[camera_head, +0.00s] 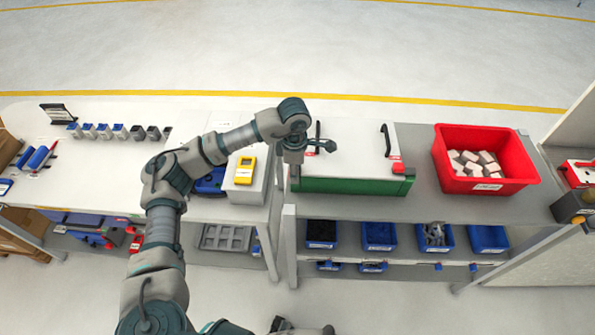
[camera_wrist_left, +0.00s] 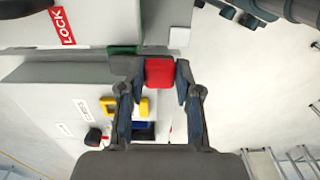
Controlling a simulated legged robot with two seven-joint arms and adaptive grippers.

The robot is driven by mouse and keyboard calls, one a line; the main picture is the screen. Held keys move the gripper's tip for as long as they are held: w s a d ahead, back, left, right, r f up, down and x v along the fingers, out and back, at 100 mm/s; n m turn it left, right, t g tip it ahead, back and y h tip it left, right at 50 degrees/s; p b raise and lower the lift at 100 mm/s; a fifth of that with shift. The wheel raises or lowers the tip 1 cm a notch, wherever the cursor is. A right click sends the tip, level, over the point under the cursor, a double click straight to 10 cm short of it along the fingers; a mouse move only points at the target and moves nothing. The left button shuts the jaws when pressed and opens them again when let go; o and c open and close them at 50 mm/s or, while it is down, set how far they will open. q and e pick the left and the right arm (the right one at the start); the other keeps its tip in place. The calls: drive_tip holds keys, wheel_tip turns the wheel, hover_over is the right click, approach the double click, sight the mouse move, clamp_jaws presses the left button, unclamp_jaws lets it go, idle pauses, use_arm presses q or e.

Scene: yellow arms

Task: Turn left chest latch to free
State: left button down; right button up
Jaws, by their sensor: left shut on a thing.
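The chest has a white lid (camera_head: 352,150) and a green body (camera_head: 350,186), and stands on the grey bench top. Its left latch (camera_wrist_left: 160,72) is a red block in the left wrist view. My left gripper (camera_wrist_left: 157,84) is shut on it, one finger on each side. In the head view my left gripper (camera_head: 293,157) is at the chest's left front corner and hides that latch. The right latch (camera_head: 398,168) is red and sits at the right front corner. A red LOCK label (camera_wrist_left: 62,25) shows in the left wrist view. I do not see my right gripper.
A red bin (camera_head: 485,160) with pale blocks stands right of the chest. A yellow device (camera_head: 245,170) lies on a grey box just left of the chest. Two black handles (camera_head: 386,138) rise from the lid. Blue bins (camera_head: 379,236) sit on the shelf below.

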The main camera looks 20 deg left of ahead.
use_arm(q)
drive_tip(key=shift+a, duration=0.15)
drive_tip(key=c, duration=0.8)
unclamp_jaws()
drive_tip(key=shift+a, duration=0.25)
use_arm(e)
drive_tip(key=shift+a+r, duration=0.1)
drive_tip(key=shift+a, duration=0.25)
use_arm(q)
wheel_tip(320, 180, up, 12)
drive_tip(key=shift+a, duration=0.15)
use_arm(e)
drive_tip(key=shift+d, duration=0.1)
use_arm(q)
drive_tip(key=shift+f, duration=0.15)
use_arm(e)
drive_tip(key=shift+s, duration=0.15)
